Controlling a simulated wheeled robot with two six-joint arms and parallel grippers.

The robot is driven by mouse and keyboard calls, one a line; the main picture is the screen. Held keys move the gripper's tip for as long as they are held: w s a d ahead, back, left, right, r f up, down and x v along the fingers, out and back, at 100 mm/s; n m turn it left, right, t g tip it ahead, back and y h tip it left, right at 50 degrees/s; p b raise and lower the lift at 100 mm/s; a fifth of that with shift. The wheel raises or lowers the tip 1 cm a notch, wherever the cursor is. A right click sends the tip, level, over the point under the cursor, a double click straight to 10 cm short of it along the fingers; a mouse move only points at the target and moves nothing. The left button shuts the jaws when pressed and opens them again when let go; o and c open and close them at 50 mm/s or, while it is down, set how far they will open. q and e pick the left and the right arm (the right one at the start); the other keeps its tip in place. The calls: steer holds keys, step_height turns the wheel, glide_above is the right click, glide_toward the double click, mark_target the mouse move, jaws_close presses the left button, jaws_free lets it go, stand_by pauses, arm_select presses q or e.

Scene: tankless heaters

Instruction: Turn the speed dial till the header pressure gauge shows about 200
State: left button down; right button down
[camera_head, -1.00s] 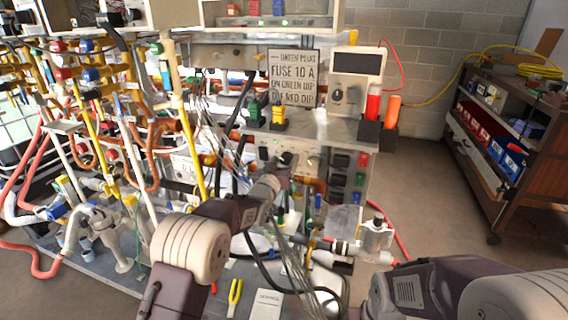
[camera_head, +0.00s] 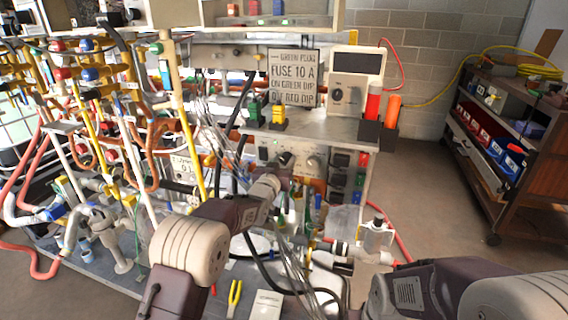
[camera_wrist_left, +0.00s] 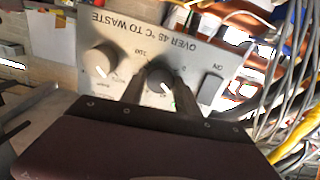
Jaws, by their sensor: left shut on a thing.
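A dark round dial (camera_wrist_left: 160,77) with a white pointer line sits on a pale panel (camera_wrist_left: 205,62) in the left wrist view. Its scale is only partly readable. My left gripper (camera_wrist_left: 158,92) is shut on this dial, with one finger on each side. In the head view my left gripper (camera_head: 283,172) reaches the front panel under the bench top, its fingertips small and partly hidden by the wrist. I cannot make out which gauge is the header pressure gauge, nor read one. My right arm (camera_head: 440,290) shows at the lower right; its gripper is out of view.
A paler knob (camera_wrist_left: 100,60) and a dark switch (camera_wrist_left: 212,90) flank the dial. Loose wires (camera_head: 285,265) hang near my left wrist. Dense pipework fills the left. Bare floor lies between the bench and a brown shelf cart (camera_head: 530,165).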

arm_select(q)
steer(key=m+b, duration=0.1)
steer(key=m, duration=0.4)
steer(key=shift+f+m+b, duration=0.1)
steer(key=shift+m+b, duration=0.2)
steer(key=m+b, duration=0.1)
steer(key=m, duration=0.3)
steer(key=shift+d+b, duration=0.1)
steer(key=shift+b, duration=0.2)
steer(key=m+b, duration=0.2)
steer(key=m, duration=0.3)
steer(key=shift+f+m, duration=0.1)
steer(key=shift+m, duration=0.3)
steer(key=shift+m+b, duration=0.95)
steer(key=shift+m, duration=0.85)
steer(key=c, duration=0.9)
jaws_free()
